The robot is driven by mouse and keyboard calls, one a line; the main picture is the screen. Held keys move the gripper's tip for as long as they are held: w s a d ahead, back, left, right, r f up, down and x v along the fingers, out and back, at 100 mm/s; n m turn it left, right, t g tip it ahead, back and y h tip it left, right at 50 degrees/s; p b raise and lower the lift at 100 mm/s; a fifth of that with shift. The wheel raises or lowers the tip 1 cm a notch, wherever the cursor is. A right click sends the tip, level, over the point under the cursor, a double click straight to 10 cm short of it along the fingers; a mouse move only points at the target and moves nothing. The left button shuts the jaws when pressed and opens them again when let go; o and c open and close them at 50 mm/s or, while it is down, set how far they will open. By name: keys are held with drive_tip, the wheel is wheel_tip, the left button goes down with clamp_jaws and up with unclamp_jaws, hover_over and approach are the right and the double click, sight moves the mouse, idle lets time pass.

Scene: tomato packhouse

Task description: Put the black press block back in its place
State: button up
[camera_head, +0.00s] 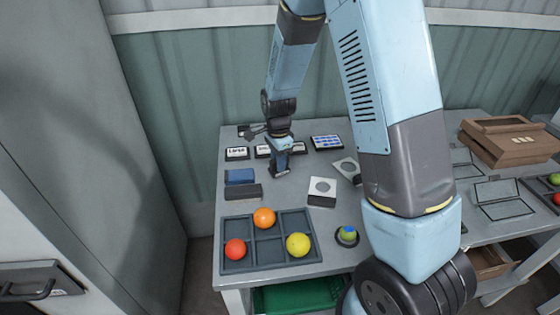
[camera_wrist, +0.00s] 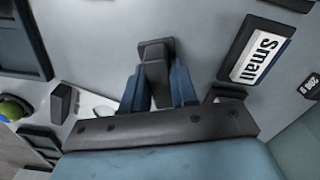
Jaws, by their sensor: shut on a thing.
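The black press block (camera_wrist: 156,62) is held between the two blue fingers of my gripper (camera_wrist: 158,88) in the wrist view. Its dark end sticks out past the fingertips. In the head view my gripper (camera_head: 281,172) points down just above the back part of the grey table (camera_head: 285,200), in front of the label plates. The block is small and hard to make out there. I cannot tell whether it touches the table. Which spot is the block's place is not clear from these frames.
A blue block (camera_head: 240,176) and a dark block (camera_head: 243,192) lie left of my gripper. A "Large" plate (camera_head: 237,153) stands behind; a "Small" plate (camera_wrist: 258,52) shows too. A sectioned tray (camera_head: 268,262) with tomatoes is in front.

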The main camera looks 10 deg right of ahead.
drive_tip(key=shift+f, duration=0.3)
drive_tip(key=o, duration=1)
drive_tip(key=shift+c, duration=0.2)
drive_tip(key=c, duration=0.3)
drive_tip(key=shift+r, duration=0.1)
drive_tip(key=shift+r, duration=3.4)
drive_tip(key=shift+r, duration=0.1)
